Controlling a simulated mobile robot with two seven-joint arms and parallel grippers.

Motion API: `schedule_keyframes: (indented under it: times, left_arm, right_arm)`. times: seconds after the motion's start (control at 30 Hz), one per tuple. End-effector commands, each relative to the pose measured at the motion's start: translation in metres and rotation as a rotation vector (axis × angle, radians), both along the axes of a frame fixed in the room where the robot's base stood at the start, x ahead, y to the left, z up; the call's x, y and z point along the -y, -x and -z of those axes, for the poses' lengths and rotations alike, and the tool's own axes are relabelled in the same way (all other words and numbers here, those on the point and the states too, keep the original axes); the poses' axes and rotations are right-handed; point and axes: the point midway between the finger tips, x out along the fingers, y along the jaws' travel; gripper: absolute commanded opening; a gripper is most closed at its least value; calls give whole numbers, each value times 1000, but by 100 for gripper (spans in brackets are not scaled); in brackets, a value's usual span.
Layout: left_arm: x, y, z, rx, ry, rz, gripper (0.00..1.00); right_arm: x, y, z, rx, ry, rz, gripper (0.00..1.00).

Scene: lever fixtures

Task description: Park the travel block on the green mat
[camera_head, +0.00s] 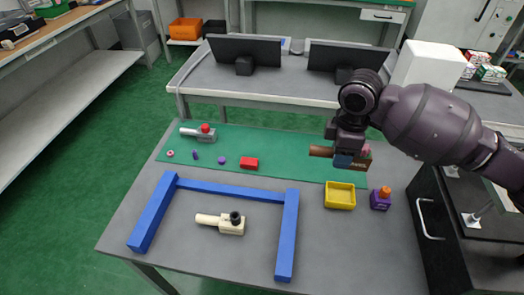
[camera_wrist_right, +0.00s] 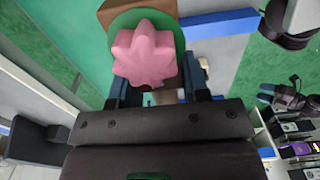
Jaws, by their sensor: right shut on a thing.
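My right gripper (camera_head: 345,158) is shut on a brown block (camera_head: 321,151) with a pink knob. In the right wrist view the lobed pink knob (camera_wrist_right: 148,52) is in front of the fingers, with a green disc behind it and part of the brown body (camera_wrist_right: 130,10) beyond. The fingers hide part of the block. In the head view it appears over the right end of the green mat (camera_head: 295,168); I cannot tell its height. A grey block with a red knob (camera_head: 199,132) lies on the mat's far left. My left gripper is not in view.
A red block (camera_head: 249,163) and small purple and pink pieces lie on the mat. A blue frame (camera_head: 230,190) surrounds a cream block with a black knob (camera_head: 228,224). A yellow tray (camera_head: 340,203) and purple block with orange top (camera_head: 381,200) stand right. Monitors stand behind.

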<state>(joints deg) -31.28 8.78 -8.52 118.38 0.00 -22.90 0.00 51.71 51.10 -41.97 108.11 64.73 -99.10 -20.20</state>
Motion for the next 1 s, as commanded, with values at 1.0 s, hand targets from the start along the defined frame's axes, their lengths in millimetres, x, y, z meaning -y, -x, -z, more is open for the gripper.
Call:
schedule_keyframes:
  times: [1.0]
  left_arm:
    - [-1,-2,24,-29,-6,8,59]
  right_arm:
    - [56,-212,29,1,0,-272,15]
